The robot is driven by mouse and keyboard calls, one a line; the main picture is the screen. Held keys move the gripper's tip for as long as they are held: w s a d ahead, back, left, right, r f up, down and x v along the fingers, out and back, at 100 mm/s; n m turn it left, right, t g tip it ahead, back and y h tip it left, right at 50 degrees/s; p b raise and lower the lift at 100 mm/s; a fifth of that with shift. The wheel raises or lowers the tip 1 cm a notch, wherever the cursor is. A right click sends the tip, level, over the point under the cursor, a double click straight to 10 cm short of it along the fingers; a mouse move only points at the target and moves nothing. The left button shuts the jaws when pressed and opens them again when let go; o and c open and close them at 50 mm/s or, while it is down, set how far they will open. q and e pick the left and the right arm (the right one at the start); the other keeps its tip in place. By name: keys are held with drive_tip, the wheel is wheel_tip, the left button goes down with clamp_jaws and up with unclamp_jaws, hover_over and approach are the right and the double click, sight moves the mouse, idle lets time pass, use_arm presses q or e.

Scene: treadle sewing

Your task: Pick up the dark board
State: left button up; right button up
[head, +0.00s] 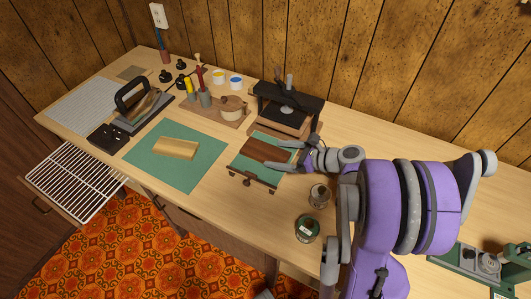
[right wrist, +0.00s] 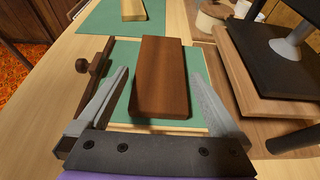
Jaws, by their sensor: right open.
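The dark board (head: 265,149) is a reddish-brown flat block lying on a green surface with a wooden front bar and knob. In the right wrist view the board (right wrist: 163,75) lies lengthwise between the two fingers. My right gripper (head: 275,155) is open at the board's right end, and it also shows in the right wrist view (right wrist: 158,82). Its grey fingers are apart, one on each side of the board's near part, with gaps between them and its sides. Whether the fingertips are level with the board is hard to tell. My left gripper is not in view.
A green mat (head: 150,161) with a pale wood block (head: 178,148) lies to the left. A black press (head: 287,104) stands close behind the board. Two jars (head: 319,196) (head: 308,229) stand to the right, near my right arm. A wire rack (head: 74,180) sits at the left edge.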

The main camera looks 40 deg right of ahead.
sight(266, 151)
drive_tip(key=x, duration=0.3)
drive_tip(key=shift+w+a, duration=0.1)
drive_tip(key=shift+w, duration=0.25)
drive_tip(key=c, duration=1.2)
